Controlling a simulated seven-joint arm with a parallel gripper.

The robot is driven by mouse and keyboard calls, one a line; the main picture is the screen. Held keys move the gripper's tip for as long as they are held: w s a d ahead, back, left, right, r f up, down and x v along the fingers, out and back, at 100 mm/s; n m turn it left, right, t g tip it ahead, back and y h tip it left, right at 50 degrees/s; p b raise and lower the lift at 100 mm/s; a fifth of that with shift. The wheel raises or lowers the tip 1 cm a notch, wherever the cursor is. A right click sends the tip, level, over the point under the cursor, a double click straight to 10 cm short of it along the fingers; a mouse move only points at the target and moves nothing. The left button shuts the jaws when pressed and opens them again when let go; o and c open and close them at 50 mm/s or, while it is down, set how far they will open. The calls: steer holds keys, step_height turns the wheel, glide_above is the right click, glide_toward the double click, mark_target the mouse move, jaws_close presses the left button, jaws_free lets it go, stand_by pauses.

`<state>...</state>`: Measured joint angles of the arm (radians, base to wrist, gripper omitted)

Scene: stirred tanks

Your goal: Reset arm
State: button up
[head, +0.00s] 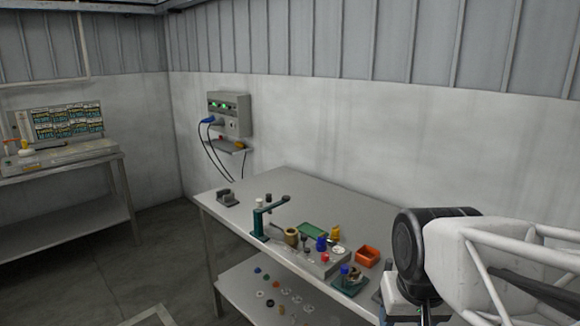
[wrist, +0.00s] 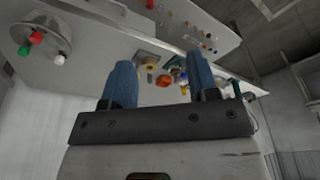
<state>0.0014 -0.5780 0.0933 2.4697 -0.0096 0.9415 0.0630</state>
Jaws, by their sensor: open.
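My gripper (wrist: 161,68) shows in the wrist view with its two blue fingers spread apart and nothing between them. My arm is at the right of the head view, over the right end of the workbench (head: 232,205); the fingers cannot be made out there. The wrist view is tilted, with the bench beyond the fingers and small coloured parts behind the gap.
On the bench are a green press-like stand (head: 262,215), an orange-red bin (head: 367,257), a green tray (head: 312,230) and a blue knob-like part (head: 321,243). A wall box (head: 230,112) with cables hangs behind. A round dish (wrist: 42,37) holds coloured pieces.

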steer(key=s, duration=0.1)
steer(key=s+f, duration=0.1)
steer(key=s, duration=0.1)
steer(key=shift+s+d, duration=0.1)
steer(key=shift+s, duration=0.15)
stand_by(1.9)
